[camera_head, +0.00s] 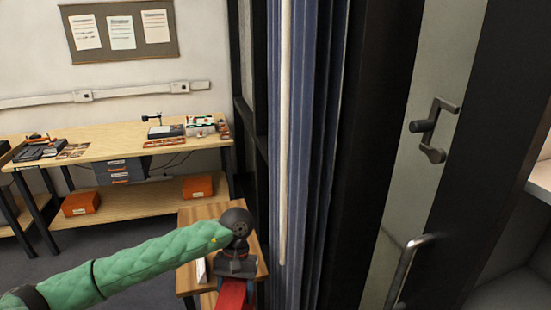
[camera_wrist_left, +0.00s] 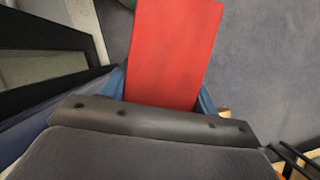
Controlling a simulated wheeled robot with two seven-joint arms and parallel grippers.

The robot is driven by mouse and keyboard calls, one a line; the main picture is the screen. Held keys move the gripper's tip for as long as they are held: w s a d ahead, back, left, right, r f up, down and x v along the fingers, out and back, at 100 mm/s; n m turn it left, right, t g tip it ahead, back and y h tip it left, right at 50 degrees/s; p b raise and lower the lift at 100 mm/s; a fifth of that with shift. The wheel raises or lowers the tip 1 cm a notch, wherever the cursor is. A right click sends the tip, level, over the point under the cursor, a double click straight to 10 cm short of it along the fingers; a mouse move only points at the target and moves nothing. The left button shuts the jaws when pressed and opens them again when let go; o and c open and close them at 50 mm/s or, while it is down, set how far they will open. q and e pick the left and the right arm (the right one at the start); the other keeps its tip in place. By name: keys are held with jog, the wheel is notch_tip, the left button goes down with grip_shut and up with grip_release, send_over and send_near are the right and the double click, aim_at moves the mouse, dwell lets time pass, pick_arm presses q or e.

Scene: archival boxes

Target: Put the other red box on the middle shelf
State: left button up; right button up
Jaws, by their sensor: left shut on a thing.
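My left gripper (camera_head: 238,264) is shut on a red box (camera_head: 231,294), which hangs below it at the bottom of the head view. The red box (camera_wrist_left: 174,55) fills the upper middle of the left wrist view, between the blue fingers of my left gripper (camera_wrist_left: 160,98). Its lower part is cut off in the head view. My right gripper is in neither view. I cannot identify a middle shelf for certain; a pale ledge (camera_head: 541,177) shows at the far right edge.
A small wooden table (camera_head: 190,217) stands behind my left gripper. A dark door frame (camera_head: 380,130) and blue curtain-like panel (camera_head: 305,150) stand just right of it. A workbench (camera_head: 95,152) with two orange boxes (camera_head: 80,203) on its lower shelf is at the back left.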

pick_arm(q)
jog(key=w+a+n, duration=0.1)
jog(key=a, duration=0.9)
jog(key=shift+f, duration=0.35)
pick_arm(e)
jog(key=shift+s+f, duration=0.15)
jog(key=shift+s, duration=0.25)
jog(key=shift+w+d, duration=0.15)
